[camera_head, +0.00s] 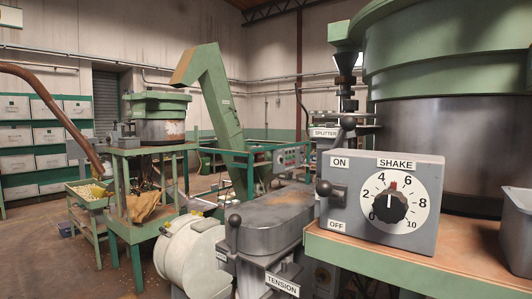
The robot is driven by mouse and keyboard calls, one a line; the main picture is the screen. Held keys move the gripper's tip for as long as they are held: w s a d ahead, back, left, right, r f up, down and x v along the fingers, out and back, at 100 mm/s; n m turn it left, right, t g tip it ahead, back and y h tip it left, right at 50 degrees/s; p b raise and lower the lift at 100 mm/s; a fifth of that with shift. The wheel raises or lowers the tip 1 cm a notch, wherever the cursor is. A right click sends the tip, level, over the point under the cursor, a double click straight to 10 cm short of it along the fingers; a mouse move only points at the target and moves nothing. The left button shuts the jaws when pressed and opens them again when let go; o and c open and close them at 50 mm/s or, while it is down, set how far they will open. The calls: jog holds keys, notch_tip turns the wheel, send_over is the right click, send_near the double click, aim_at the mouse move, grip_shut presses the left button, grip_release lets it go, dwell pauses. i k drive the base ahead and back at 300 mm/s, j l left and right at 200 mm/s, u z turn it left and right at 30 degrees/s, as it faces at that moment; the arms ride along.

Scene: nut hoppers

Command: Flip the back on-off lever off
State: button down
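A grey SHAKE control box (360,228) stands at the right on a green-edged bench. An on-off lever with a black ball knob (324,188) sticks out at its left side, between an ON label above and an OFF label below. The knob is about midway in height, so its setting is hard to tell. A second black ball knob (234,220) stands on a lever at the grey machine in the middle front. A small grey box (123,134) on the far green stand is too small to read. I cannot tell which lever is the back one. My gripper is not in view.
A numbered dial (390,206) is on the SHAKE box. The grey machine (265,225) and a cream round housing (190,258) fill the middle front. A green stand (133,240) with a hopper is at the left. Bare floor (85,280) shows at the lower left.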

aim_at(324, 188)
jog(key=i+j+z, duration=0.1)
jog(key=j, duration=0.85)
jog(key=i+j+z, duration=0.1)
jog(key=j, duration=0.8)
